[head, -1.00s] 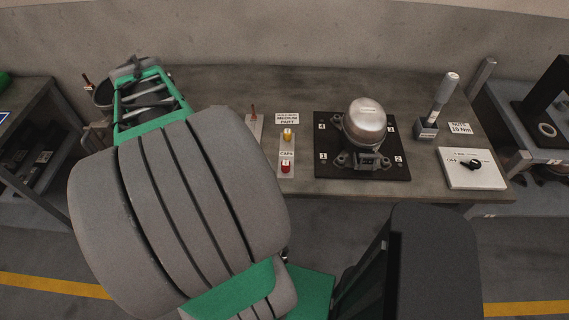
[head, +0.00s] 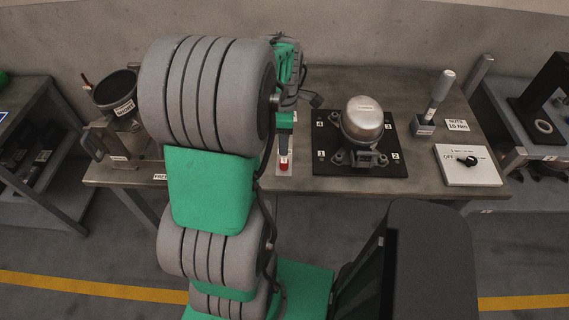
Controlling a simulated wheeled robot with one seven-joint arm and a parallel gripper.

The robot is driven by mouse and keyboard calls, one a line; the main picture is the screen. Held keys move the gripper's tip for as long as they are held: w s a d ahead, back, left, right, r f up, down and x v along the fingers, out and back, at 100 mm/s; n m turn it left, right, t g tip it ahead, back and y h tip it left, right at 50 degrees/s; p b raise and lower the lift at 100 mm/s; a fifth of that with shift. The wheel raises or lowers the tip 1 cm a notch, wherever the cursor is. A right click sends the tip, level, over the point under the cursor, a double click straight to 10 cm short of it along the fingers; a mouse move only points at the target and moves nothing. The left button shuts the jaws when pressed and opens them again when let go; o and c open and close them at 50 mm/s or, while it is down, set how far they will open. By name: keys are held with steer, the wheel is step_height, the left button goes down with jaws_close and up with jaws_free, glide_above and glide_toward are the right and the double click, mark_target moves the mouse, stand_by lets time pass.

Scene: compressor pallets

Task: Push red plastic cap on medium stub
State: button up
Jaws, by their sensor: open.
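The red cap (head: 284,165) stands upright on a small light-grey holder near the table's front edge in the head view. My gripper (head: 285,157) points down at the red cap from above, with its fingertips at the cap's top. It is open; whether the fingers straddle or touch the cap cannot be told. The yellow cap behind is hidden by my gripper. The compressor (head: 364,118), with a silver dome, sits on a black numbered plate (head: 324,162) to the right. Its stubs are too small to tell apart, so I cannot single out the medium one.
A nut tool (head: 436,100) in a stand and a white panel with a black switch (head: 467,166) are at the right. A dark labelled cup (head: 118,95) stands at the left. The tabletop (head: 318,82) behind the compressor is clear.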

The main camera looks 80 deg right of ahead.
mark_target(284, 160)
step_height(284, 160, down, 9)
steer(key=b, duration=0.5)
steer(key=shift+r+b, duration=0.15)
steer(key=shift+b, duration=0.2)
stand_by(0.7)
jaws_close()
stand_by(0.4)
steer(key=shift+r, duration=0.15)
stand_by(0.8)
steer(key=shift+r+p, duration=2.35)
steer(key=shift+r, duration=0.55)
